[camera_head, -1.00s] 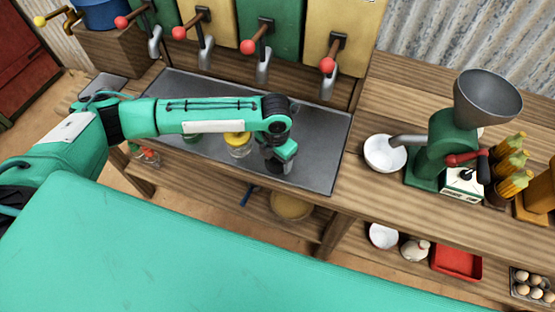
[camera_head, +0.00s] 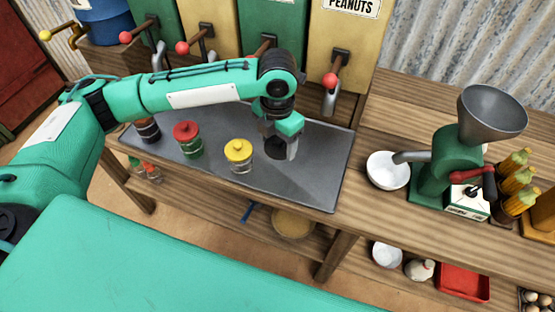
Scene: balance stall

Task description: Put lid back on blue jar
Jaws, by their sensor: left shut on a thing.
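My left gripper (camera_head: 283,147) points down over the right part of the grey metal tray. It is shut on a dark thing, mostly hidden by the fingers; I cannot tell whether it is a lid or a jar. A jar with a yellow lid (camera_head: 239,154) stands left of the gripper, apart from it. A jar with a red lid (camera_head: 187,138) stands further left. A dark-filled jar (camera_head: 148,130) is at the tray's left end, its top hidden by my arm. No blue jar can be made out. My right gripper is out of view.
The grey tray (camera_head: 215,180) lies on a wooden counter below dispensers with red-knobbed levers (camera_head: 330,82). A white bowl (camera_head: 388,172) and a green grinder (camera_head: 452,150) stand to the right. The tray's front is clear.

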